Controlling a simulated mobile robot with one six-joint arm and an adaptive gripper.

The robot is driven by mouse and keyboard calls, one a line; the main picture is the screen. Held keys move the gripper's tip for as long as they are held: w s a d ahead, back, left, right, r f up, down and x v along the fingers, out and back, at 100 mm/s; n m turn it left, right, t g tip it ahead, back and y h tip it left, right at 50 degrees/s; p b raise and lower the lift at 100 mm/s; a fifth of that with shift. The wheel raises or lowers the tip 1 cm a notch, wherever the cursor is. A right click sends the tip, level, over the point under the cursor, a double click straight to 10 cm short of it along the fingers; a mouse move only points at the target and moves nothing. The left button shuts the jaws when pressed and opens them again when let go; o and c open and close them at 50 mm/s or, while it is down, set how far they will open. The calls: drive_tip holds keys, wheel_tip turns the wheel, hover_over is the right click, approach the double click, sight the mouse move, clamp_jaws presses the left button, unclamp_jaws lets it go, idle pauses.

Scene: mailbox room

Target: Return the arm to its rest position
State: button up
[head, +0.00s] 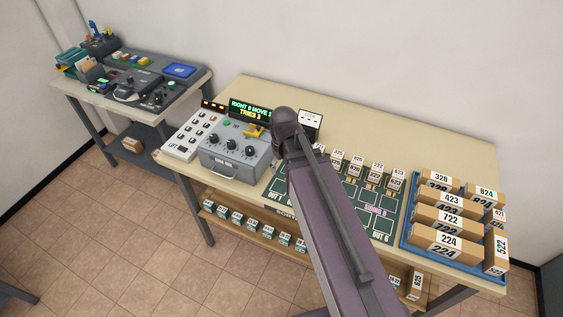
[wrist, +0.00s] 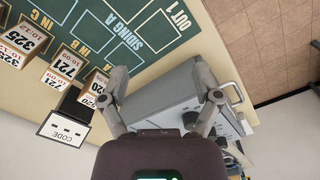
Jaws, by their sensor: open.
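My gripper (wrist: 160,82) shows in the wrist view with its two fingers spread wide and nothing between them. It hangs over the grey control box (wrist: 172,100), whose top lies beyond the fingers. In the head view my arm (head: 325,210) reaches from the bottom up over the table (head: 260,88), with its upper end just right of the control box (head: 236,155). The gripper itself cannot be made out in the head view.
A blue tray (head: 455,272) holds several numbered cartons. A CODE card (wrist: 68,132) stands near the boxes. A lit display (head: 250,109) is behind the control box. Another table (head: 125,95) stands left; floor between is clear.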

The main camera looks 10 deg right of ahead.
drive_tip(key=s+m, duration=0.1)
drive_tip(key=s+d+m, duration=0.1)
drive_tip(key=s+m, duration=0.1)
drive_tip(key=shift+s+d, duration=0.4)
drive_tip(key=c, duration=0.3)
drive_tip(key=shift+c, duration=0.2)
drive_tip(key=shift+d, duration=0.1)
